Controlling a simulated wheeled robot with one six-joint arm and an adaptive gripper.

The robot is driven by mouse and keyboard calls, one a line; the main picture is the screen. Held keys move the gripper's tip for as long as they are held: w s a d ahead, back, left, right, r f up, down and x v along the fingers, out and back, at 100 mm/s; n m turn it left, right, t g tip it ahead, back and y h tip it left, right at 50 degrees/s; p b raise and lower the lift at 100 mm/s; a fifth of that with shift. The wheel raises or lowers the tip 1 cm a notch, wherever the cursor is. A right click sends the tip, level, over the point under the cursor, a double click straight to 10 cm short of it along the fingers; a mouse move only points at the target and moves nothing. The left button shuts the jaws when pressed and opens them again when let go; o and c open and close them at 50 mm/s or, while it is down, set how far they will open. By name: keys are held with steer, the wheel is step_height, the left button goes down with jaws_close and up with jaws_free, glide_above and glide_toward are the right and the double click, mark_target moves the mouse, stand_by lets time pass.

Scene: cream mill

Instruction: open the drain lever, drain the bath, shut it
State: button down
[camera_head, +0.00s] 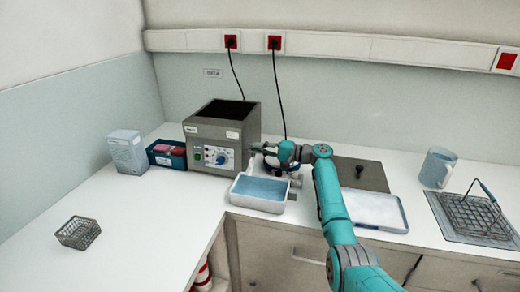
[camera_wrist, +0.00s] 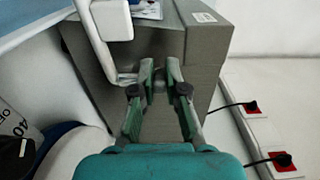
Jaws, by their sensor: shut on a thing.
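The bath is a grey box (camera_head: 245,128) with a dark open top and a front control panel; its grey side also shows in the wrist view (camera_wrist: 205,55). I cannot see a liquid level inside it. My gripper (camera_head: 262,149) is at the bath's right side, its fingers (camera_wrist: 160,72) close together. It is shut on what appears to be the drain lever, mostly hidden by the fingers; a pale bent bar (camera_wrist: 103,55) runs to them in the wrist view. A white pan (camera_head: 258,203) with blue liquid stands in front of the bath's right side.
A blue box (camera_head: 178,162) with red contents and a white carton (camera_head: 127,152) stand left of the bath. A wire basket (camera_head: 78,233) is at the front left. A pale tray (camera_head: 375,224) and a clear jug (camera_head: 437,168) are at the right. The left counter is mostly clear.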

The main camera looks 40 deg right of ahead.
steer(key=c, duration=1.2)
jaws_free()
steer(key=v, duration=1.2)
steer(key=shift+d, duration=0.1)
